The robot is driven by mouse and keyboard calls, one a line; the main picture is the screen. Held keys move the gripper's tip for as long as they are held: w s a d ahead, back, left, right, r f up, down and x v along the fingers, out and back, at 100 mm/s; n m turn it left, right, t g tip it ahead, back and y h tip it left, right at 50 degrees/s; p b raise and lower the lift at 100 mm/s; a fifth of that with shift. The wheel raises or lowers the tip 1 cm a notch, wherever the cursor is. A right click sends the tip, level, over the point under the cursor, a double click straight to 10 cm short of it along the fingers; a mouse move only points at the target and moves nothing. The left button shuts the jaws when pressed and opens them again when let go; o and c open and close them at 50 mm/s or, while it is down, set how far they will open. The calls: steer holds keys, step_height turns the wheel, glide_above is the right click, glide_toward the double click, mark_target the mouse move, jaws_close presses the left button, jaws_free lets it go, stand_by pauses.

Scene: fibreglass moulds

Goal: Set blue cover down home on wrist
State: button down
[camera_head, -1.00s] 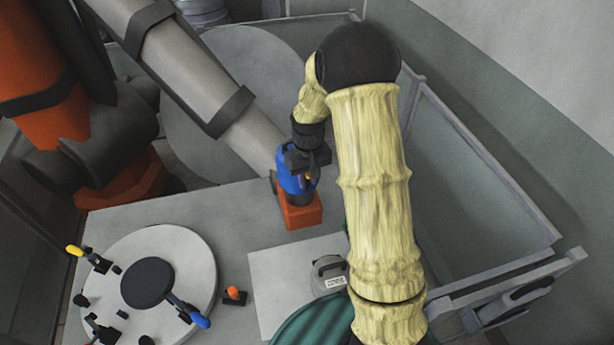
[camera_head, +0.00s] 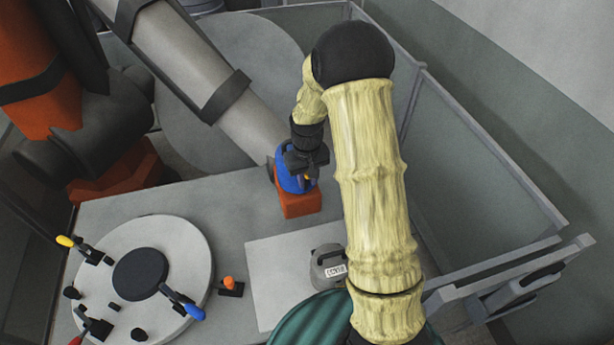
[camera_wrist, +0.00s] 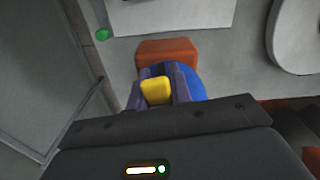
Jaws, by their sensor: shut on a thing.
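The blue cover (camera_head: 291,181) is at the end of my gripper (camera_head: 306,172), upright over an orange block (camera_head: 300,205), which seems to be the wrist. The cover reaches down to the block's top, with no clear gap in the head view. In the wrist view, my gripper (camera_wrist: 157,86) is shut on a yellow tab (camera_wrist: 155,91). Blue cover (camera_wrist: 190,84) shows behind and beside the right finger, with the orange block (camera_wrist: 168,52) beyond. The seat between cover and block is hidden, so I cannot tell if it is fully down.
A large grey tube (camera_head: 180,60) slopes down behind the cover. A round white plate (camera_head: 190,250) with toggle clamps lies at left. A walled bin (camera_head: 460,190) is at right.

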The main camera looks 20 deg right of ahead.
steer(key=shift+f+b, duration=0.3)
steer(key=shift+f, duration=0.35)
steer(key=shift+f+b, duration=0.5)
steer(key=shift+f, duration=0.3)
stand_by(0.3)
steer(key=c, duration=1.2)
jaws_free()
step_height(320, 180, up, 18)
steer(key=b, duration=0.4)
steer(key=shift+f, duration=0.25)
steer(key=shift+s+f, duration=0.1)
